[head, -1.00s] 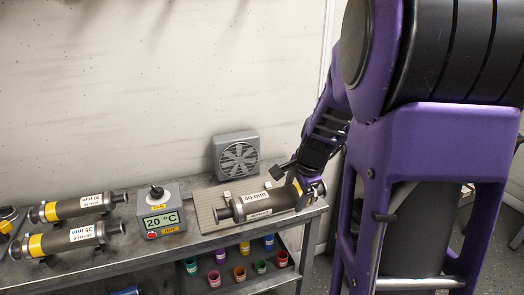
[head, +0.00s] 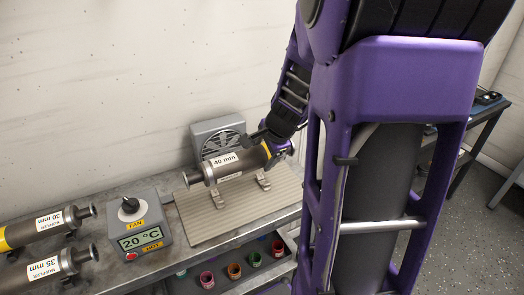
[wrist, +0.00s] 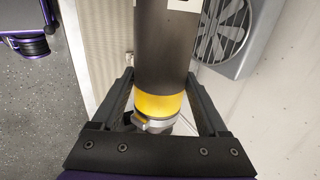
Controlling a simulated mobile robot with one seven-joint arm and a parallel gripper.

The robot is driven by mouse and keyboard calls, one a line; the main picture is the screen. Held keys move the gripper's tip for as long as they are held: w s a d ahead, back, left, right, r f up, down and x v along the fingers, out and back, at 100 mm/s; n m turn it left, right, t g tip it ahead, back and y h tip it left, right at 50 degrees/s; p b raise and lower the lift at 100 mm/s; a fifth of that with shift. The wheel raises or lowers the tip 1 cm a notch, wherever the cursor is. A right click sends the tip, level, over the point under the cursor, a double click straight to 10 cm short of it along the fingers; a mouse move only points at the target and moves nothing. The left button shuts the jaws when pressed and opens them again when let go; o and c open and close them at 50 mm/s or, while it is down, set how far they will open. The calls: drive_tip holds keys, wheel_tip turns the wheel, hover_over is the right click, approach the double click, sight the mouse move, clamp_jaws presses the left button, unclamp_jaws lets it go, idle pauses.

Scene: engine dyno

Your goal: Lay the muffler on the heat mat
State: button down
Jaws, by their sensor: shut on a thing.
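The dark cylindrical muffler marked 40 mm (head: 232,165), with a yellow band, lies sideways over the beige ribbed heat mat (head: 225,228). My gripper (head: 272,150) is shut on its right, yellow-banded end. The wrist view shows the fingers of my gripper (wrist: 160,82) on both sides of the muffler (wrist: 161,50), near the band. Two small metal brackets (head: 217,197) (head: 263,181) stand on the mat, just below and in front of the muffler in the head view. The muffler looks raised above the mat; the exact gap cannot be told.
A grey fan (head: 218,135) stands behind the mat, close to the muffler. A control box (head: 140,228) reading 20 °C is left of the mat. Two more mufflers, 30 mm (head: 45,228) and 35 mm (head: 50,272), lie further left. Coloured cups (head: 254,259) sit on a lower shelf.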

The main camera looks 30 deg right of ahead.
drive_tip(key=b+x, duration=0.1)
drive_tip(key=x, duration=0.2)
drive_tip(key=b+x, duration=0.3)
drive_tip(key=x, duration=0.2)
drive_tip(key=shift+s+f+b, duration=0.2)
drive_tip(key=shift+f+b, duration=0.2)
drive_tip(key=shift+f, duration=1.05)
unclamp_jaws()
drive_tip(key=p+v, duration=0.9)
drive_tip(key=v, duration=0.7)
drive_tip(key=shift+r, duration=0.1)
drive_tip(key=shift+s+r+p, duration=0.4)
drive_tip(key=shift+r, duration=0.15)
